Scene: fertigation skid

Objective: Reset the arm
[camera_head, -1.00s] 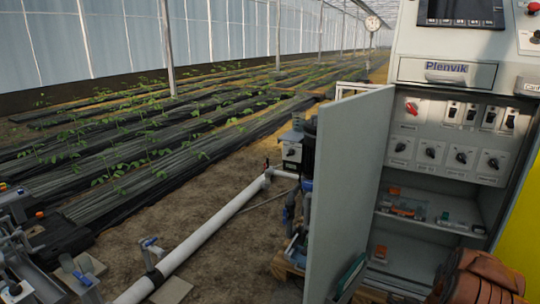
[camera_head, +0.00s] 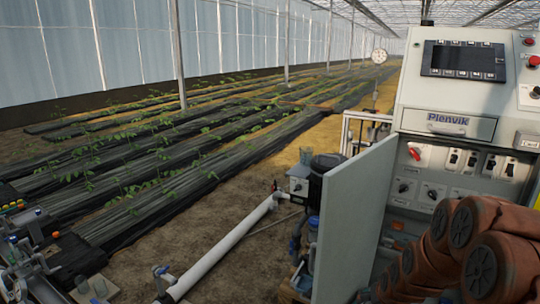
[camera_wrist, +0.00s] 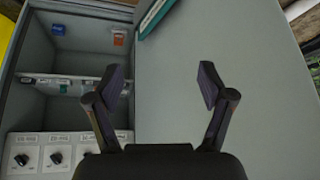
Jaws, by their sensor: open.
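My gripper (camera_wrist: 161,84) is open and empty in the wrist view, its two dark fingers spread apart. Behind it is the grey inner face of the open cabinet door (camera_wrist: 230,45), with the cabinet's shelves (camera_wrist: 70,78) to the left. I cannot tell how far the fingers are from the door. In the head view my orange-brown arm (camera_head: 500,262) rises at the lower right in front of the cabinet (camera_head: 470,95). It hides the shelves and part of the switch panel. My gripper does not show in the head view.
The open door (camera_head: 352,225) stands out to the left of my arm. Left of it are a pump (camera_head: 325,180) and a white pipe (camera_head: 225,245) on the soil. Knobs (camera_wrist: 55,157) and small items on the shelf show in the wrist view. Plant rows (camera_head: 150,170) fill the left.

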